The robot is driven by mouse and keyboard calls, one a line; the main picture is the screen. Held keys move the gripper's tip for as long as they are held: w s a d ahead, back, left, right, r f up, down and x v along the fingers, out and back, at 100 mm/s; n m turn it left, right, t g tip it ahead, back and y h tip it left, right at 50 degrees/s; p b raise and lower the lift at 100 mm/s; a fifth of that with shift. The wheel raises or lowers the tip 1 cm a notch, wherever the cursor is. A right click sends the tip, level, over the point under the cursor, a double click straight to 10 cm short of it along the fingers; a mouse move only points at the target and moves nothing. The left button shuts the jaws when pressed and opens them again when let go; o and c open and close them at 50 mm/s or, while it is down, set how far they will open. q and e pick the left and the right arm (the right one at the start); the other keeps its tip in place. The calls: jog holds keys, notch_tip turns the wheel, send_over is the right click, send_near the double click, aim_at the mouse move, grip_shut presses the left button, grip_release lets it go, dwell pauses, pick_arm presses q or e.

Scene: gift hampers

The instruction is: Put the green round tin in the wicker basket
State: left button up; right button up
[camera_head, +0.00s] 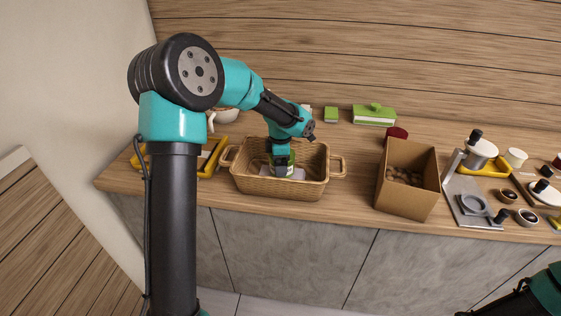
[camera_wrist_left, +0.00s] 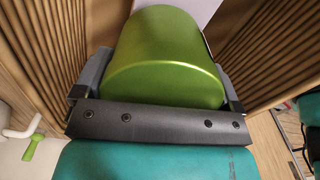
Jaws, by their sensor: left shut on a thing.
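The green round tin (camera_wrist_left: 165,60) is between the fingers of my left gripper (camera_wrist_left: 155,95), which is shut on it. In the head view the tin (camera_head: 290,166) shows only partly under my left gripper (camera_head: 281,160), within the opening of the wicker basket (camera_head: 280,190). The basket's slatted walls (camera_wrist_left: 270,50) rise on both sides of the tin in the left wrist view. I cannot tell whether the tin touches the basket floor. My right gripper is out of view; only part of my right arm shows at the lower right corner.
A pale flat thing (camera_head: 299,174) lies in the basket beside the tin. An open cardboard box (camera_head: 408,198) stands to the right, then a coffee set-up (camera_head: 480,200). A yellow-edged tray (camera_head: 207,165) is left of the basket. Green boxes (camera_head: 374,118) stand at the back.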

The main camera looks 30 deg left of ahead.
pick_arm(q)
jog(key=shift+f, duration=0.55)
jog(key=o, duration=0.8)
notch_tip(320, 180, up, 13)
jog(key=shift+r, duration=0.1)
dwell(0.6)
